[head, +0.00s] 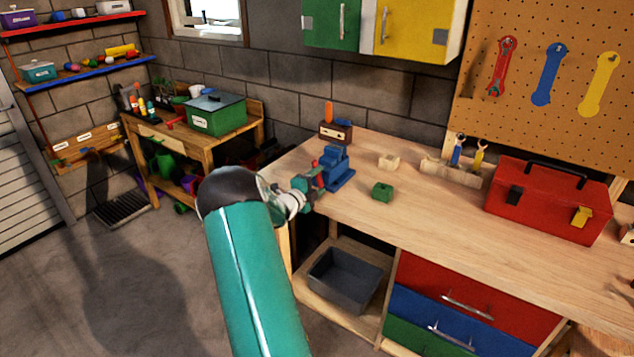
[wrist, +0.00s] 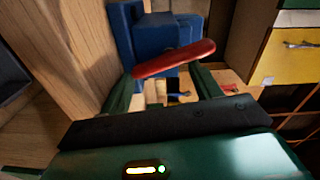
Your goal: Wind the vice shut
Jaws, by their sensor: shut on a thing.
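The blue vice (head: 337,168) stands at the left end of the wooden workbench. It also shows at the top of the wrist view (wrist: 165,35). Its red handle bar (wrist: 175,59) lies across between my gripper's two green fingers, slightly tilted, up to the right. My gripper (head: 308,183) is at the vice's front left side and is shut on the handle. In the head view the handle is small and partly hidden by my gripper. I cannot tell how far apart the vice jaws are.
A small green block (head: 382,191) and a cream block (head: 389,161) lie right of the vice. A wooden box with an orange-handled tool (head: 336,130) stands behind it. A red toolbox (head: 550,200) stands further right. A grey bin (head: 345,280) sits under the bench.

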